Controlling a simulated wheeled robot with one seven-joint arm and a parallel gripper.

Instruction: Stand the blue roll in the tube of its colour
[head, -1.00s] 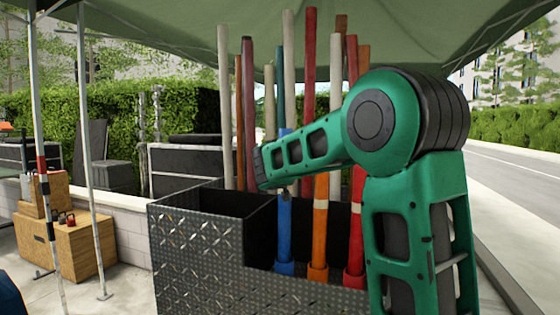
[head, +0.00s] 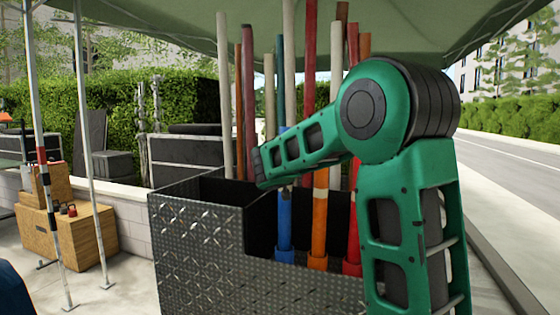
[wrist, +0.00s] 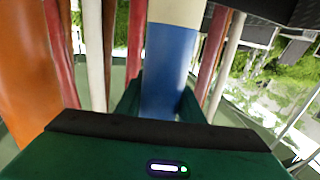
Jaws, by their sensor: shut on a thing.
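The blue roll (head: 285,222) stands upright at the front of the dark metal box (head: 205,240). Its lower end meets a blue tube collar (head: 285,257); I cannot tell how deep it sits inside. My gripper (wrist: 160,103) is shut on the blue roll (wrist: 168,65), with green fingers on both sides and a pale band just above the blue. In the head view the fingers are mostly hidden behind my green arm.
An orange roll (head: 320,225) and a red roll (head: 353,225) stand close to the right in like-coloured collars. Several tall poles rise behind. A canopy hangs overhead. Wooden crates (head: 80,238) and thin canopy posts are at left; the road at right is clear.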

